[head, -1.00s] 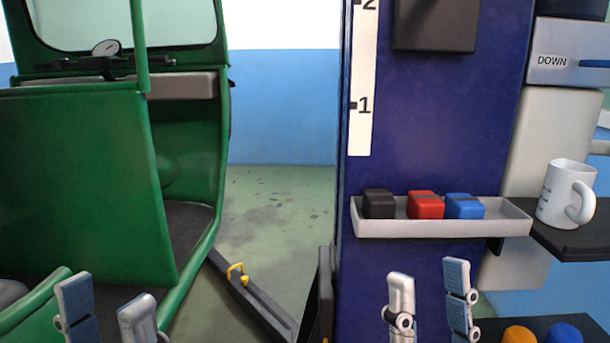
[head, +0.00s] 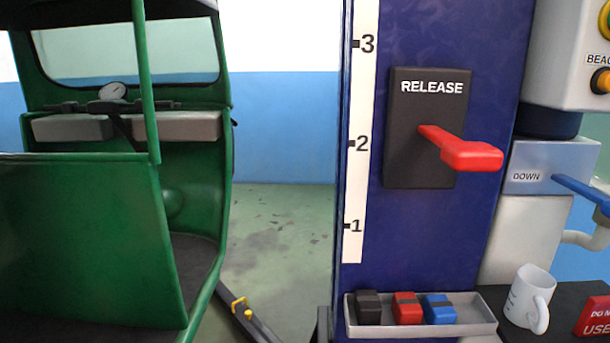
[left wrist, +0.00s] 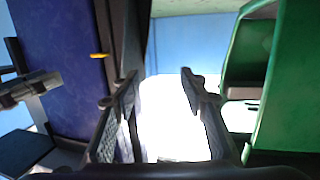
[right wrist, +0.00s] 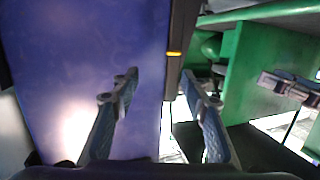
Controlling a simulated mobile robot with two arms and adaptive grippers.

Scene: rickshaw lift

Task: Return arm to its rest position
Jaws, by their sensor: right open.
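My left gripper (left wrist: 159,82) is open and empty in the left wrist view, between the blue column and the green rickshaw. My right gripper (right wrist: 160,84) is open and empty in the right wrist view, facing the blue column (right wrist: 85,60). Each wrist view also shows part of my other arm's gripper at its side. Neither gripper shows in the head view.
The green rickshaw (head: 85,235) stands at left. The column carries a red release lever (head: 468,153) and a grey tray (head: 420,328) with black, red and blue blocks. A white mug (head: 528,297) and a blue DOWN lever (head: 582,188) are at right.

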